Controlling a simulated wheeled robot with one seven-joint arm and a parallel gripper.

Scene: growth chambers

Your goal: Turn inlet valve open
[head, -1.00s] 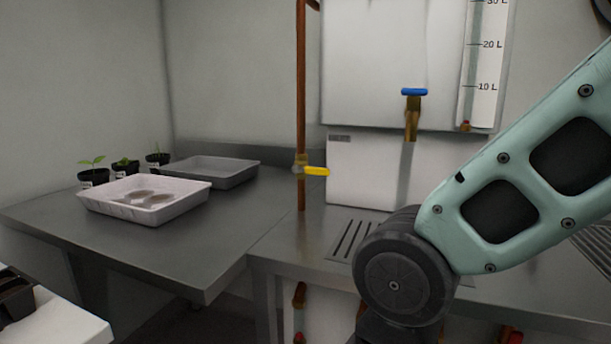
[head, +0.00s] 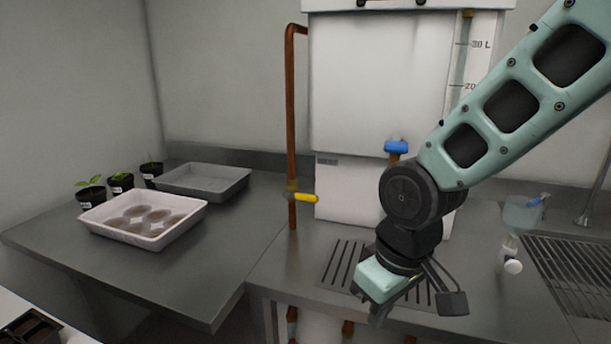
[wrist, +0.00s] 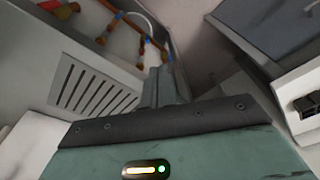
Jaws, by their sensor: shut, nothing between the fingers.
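A copper pipe (head: 291,105) runs down the left side of the white tank. Near its bottom is a valve with a yellow lever (head: 303,197), pointing right, roughly level. A tap with a blue handle (head: 398,147) sits on the tank front; my arm hides its lower part. No label shows which is the inlet. My gripper (head: 378,316) points down over the front edge of the steel counter, right of and below the yellow lever, touching neither valve. In the wrist view its fingers (wrist: 160,88) are together with nothing between them.
The white tank (head: 375,80) stands behind a slotted drain (head: 340,262) in the counter. A white tray (head: 120,238), a grey tray (head: 205,192) and potted seedlings (head: 90,195) are on the left bench. Pipes with coloured handles (wrist: 125,40) show in the wrist view. A flask-like item (head: 522,215) stands right.

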